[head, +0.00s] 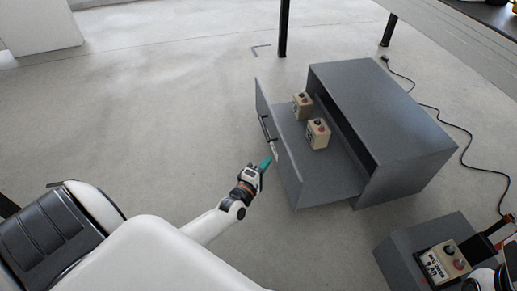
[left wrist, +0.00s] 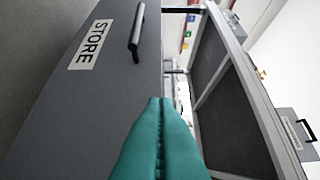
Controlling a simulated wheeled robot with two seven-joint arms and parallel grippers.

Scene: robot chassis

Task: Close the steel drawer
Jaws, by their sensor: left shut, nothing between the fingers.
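The grey steel drawer (head: 329,178) stands pulled out to the left from its grey cabinet (head: 385,105) on the floor. Its front panel (head: 275,135) has a dark bar handle (head: 266,128). In the left wrist view the panel (left wrist: 75,110) shows a STORE label (left wrist: 90,45) and the handle (left wrist: 137,33). My left gripper (head: 268,162), with teal fingers, is shut and empty beside the outer face of the front panel, below the handle in the head view. Its fingers (left wrist: 160,135) show together; I cannot tell if they touch the panel.
Two beige button boxes, a nearer one (head: 318,134) and a farther one (head: 302,106), sit in the drawer. A lower grey box (head: 405,245) with another button box (head: 443,263) stands at lower right. A black cable (head: 466,132) runs right of the cabinet. Floor to the left is clear.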

